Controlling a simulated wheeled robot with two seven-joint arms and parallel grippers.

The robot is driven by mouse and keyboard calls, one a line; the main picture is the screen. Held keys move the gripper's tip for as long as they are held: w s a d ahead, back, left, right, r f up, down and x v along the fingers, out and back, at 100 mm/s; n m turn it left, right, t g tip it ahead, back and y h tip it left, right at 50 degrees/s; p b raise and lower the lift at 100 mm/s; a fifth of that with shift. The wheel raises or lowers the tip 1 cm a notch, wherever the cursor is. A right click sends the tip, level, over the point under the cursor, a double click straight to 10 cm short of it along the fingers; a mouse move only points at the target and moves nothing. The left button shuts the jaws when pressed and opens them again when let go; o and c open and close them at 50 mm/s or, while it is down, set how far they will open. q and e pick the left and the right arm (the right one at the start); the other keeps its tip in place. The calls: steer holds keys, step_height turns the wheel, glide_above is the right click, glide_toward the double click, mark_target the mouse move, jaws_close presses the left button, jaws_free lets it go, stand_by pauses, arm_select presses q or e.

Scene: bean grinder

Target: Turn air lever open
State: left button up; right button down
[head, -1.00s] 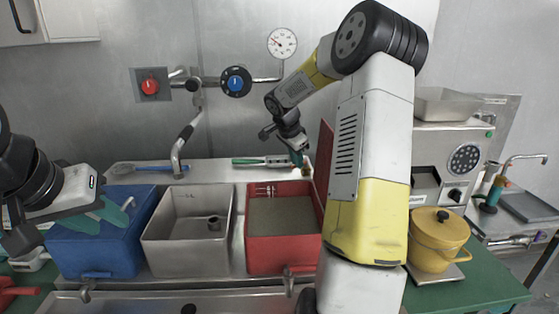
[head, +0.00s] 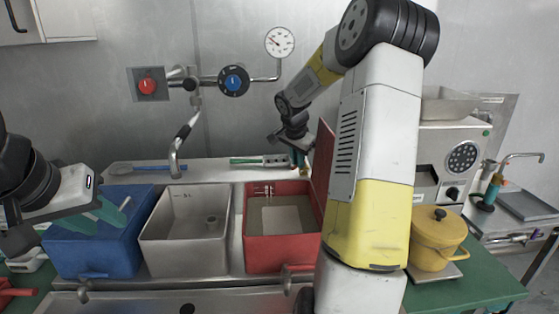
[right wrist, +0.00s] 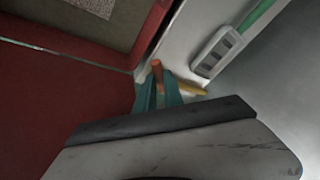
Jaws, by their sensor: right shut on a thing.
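My right gripper (head: 300,160) reaches behind the red bin, to the back ledge by its raised lid. In the right wrist view its teal fingertips (right wrist: 160,92) are shut around a small orange lever (right wrist: 157,72). A yellow-orange piece (right wrist: 190,87) sticks out to the right of the fingers. I take the orange part to be the air lever; its base is mostly hidden by the fingers. The red bin (head: 248,240) stands below and holds a brownish surface with a pale square in its middle. My left gripper (head: 112,210) is open and empty above the blue bin.
The red lid (head: 323,158) stands upright close to my right gripper. A green-handled tool (head: 260,161) lies on the ledge beside it. The steel bin (head: 150,238) and blue bin (head: 85,257) stand to the left. A yellow pot (head: 438,250) is at right.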

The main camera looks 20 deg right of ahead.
steer(key=c, duration=1.5)
jaws_free()
steer(key=shift+o, duration=0.2)
steer(key=v, duration=0.7)
steer(key=shift+r, duration=0.4)
steer(key=shift+s, duration=0.1)
